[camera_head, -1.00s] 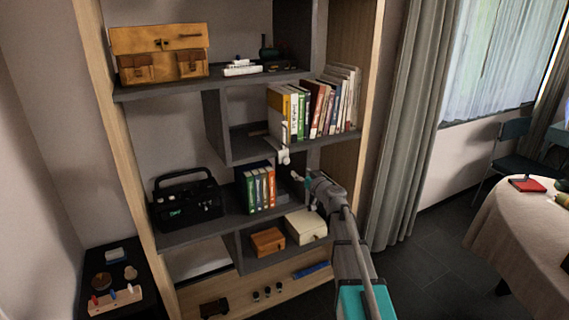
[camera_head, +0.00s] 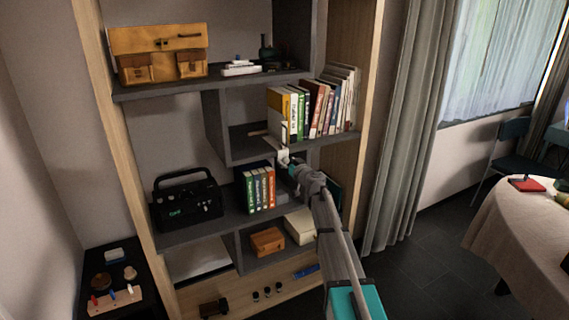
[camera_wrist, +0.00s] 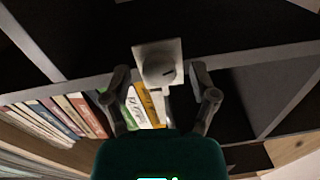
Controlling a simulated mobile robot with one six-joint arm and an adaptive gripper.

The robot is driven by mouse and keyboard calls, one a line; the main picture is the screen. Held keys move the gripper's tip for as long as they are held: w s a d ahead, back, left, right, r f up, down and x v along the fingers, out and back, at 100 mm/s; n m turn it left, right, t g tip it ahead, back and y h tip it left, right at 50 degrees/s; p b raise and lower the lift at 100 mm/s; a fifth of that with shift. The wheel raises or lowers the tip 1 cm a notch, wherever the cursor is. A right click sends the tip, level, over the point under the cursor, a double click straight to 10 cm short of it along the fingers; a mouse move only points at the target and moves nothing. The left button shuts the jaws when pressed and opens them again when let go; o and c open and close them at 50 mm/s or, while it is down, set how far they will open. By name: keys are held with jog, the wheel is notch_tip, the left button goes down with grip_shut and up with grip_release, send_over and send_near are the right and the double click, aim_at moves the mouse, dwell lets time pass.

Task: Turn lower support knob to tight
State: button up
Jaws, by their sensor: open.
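The lower support knob (camera_wrist: 159,71) is a round pale knob with a dark mark on a square white plate (camera_wrist: 172,46), shown in the wrist view. The plate is fixed at the front edge of a dark shelf. In the head view the white fitting (camera_head: 284,154) sits under the shelf with the large books, partly hidden by my gripper. My gripper (camera_wrist: 159,78) is open, with one finger on each side of the knob. Gaps show between the fingers and the knob in the wrist view. The knob's depth between the fingers is hard to judge.
Large books (camera_head: 318,105) stand on the shelf above, and a smaller row of books (camera_head: 258,188) stands below left of my gripper. A black radio (camera_head: 187,202) is further left. A cream box (camera_head: 304,226) and a brown box (camera_head: 267,241) sit lower down.

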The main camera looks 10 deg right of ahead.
grip_shut()
jog(key=shift+a, duration=0.35)
jog(key=shift+d, duration=0.4)
jog(key=m, duration=0.5)
jog(key=shift+m+b, duration=0.3)
jog(key=shift+m, duration=0.1)
jog(key=m, duration=0.5)
jog(key=shift+s+f, duration=0.1)
jog(key=m, duration=0.6)
jog(key=shift+t+h+b, duration=0.3)
jog(key=shift+t, duration=0.1)
jog(key=m, duration=0.6)
jog(key=shift+s+f, duration=0.1)
